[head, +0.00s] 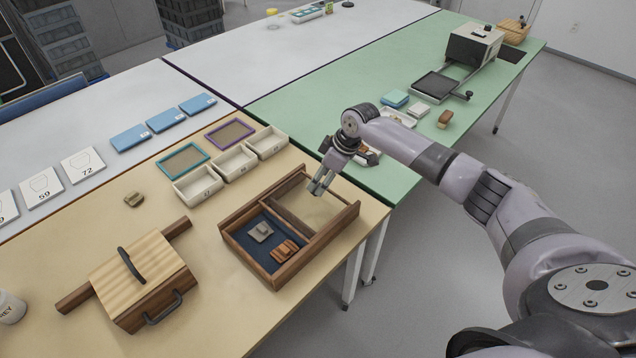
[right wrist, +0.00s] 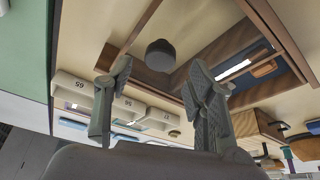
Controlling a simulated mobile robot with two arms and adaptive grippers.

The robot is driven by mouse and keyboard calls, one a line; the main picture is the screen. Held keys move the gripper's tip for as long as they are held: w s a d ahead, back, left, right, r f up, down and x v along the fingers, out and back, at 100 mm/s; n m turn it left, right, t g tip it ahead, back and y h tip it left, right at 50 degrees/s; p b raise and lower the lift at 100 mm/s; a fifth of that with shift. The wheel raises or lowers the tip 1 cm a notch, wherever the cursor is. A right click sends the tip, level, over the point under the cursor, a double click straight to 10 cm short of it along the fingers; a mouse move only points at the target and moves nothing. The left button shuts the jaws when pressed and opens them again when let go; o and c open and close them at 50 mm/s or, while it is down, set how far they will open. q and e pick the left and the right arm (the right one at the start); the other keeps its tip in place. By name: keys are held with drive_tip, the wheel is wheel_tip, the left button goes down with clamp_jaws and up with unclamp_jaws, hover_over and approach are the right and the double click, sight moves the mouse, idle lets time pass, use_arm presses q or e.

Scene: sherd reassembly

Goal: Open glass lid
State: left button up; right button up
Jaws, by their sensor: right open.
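A low wooden box (head: 233,250) with two compartments lies near the right edge of the tan table. A round dark knob (right wrist: 160,55) shows in the right wrist view over the back compartment. The glass itself (head: 305,206) is hard to make out; the tan floor shows through at that compartment. My right gripper (head: 317,190) points down above the back compartment. In the right wrist view its fingers (right wrist: 158,80) are spread, with the knob appearing between and beyond the tips. I cannot tell any contact. My left gripper is not in view.
The front compartment holds a grey piece (head: 260,232) and an orange-brown piece (head: 285,250). Several white bins (head: 198,187) stand behind the box. A wooden chest (head: 145,275) with dark handles is at the left. The tan table between chest and box is clear.

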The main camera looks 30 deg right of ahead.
drive_tip(key=v, duration=0.8)
drive_tip(key=shift+s+r, duration=0.15)
drive_tip(key=shift+r, duration=0.1)
drive_tip(key=shift+s+d+f, duration=0.1)
